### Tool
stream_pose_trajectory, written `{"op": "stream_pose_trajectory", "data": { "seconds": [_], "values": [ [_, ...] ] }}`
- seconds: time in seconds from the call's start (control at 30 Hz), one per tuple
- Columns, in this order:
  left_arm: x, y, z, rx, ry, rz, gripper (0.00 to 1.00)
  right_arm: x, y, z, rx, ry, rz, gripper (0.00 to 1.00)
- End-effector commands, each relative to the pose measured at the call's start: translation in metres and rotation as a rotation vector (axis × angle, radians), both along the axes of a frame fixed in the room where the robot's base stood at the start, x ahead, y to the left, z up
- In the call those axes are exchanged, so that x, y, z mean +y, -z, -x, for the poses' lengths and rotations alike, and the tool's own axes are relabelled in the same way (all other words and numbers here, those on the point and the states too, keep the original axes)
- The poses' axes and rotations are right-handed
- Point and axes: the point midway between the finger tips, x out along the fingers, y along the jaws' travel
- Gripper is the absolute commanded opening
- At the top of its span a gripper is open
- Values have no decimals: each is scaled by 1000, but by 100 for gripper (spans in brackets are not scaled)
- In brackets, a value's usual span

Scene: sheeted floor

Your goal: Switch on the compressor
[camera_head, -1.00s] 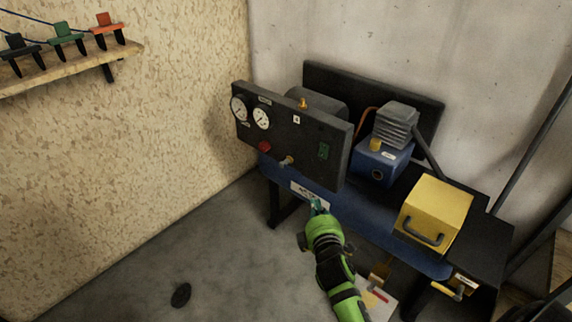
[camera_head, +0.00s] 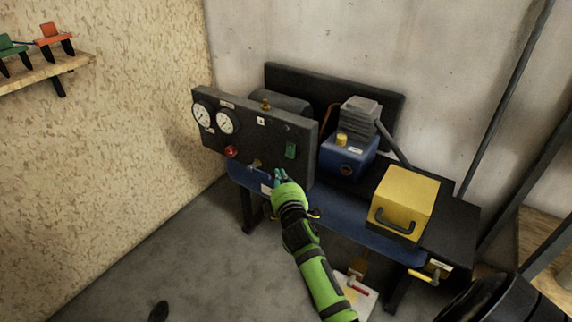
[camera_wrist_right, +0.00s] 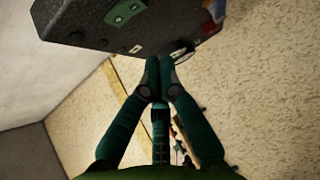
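The compressor stands on a blue-edged bench (camera_head: 330,218) against the wall, with a blue motor unit (camera_head: 347,160) and a grey finned head (camera_head: 360,114). Its dark front panel (camera_head: 262,140) carries two white gauges (camera_head: 214,119), a red knob (camera_head: 231,151), a brass fitting (camera_head: 256,163) and a green switch (camera_head: 291,150). Whether the switch is on cannot be told. My right gripper (camera_head: 281,174) is just below the switch, apart from it. In the wrist view its fingertips (camera_wrist_right: 160,70) meet with nothing between them, and the green switch (camera_wrist_right: 122,12) is at the top. My left gripper is not in view.
A yellow box with a handle (camera_head: 404,202) sits on the bench right of the motor. A yellow-handled valve (camera_head: 430,273) hangs at the bench's right end. A wooden shelf with clamps (camera_head: 45,75) is at the left wall.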

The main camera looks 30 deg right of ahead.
Motion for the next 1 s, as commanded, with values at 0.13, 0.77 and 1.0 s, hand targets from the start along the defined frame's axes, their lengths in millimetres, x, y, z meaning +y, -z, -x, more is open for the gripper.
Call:
{"op": "stream_pose_trajectory", "data": {
  "seconds": [0.13, 0.77, 1.0],
  "values": [
    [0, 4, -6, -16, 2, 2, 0, -12, 3, -30, -1, 0, 0, 0],
    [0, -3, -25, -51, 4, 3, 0, -50, 8, -49, 1, 0, 0, 0],
    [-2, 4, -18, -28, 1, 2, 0, -52, 12, -49, -6, 0, 15, 0]
  ]
}}
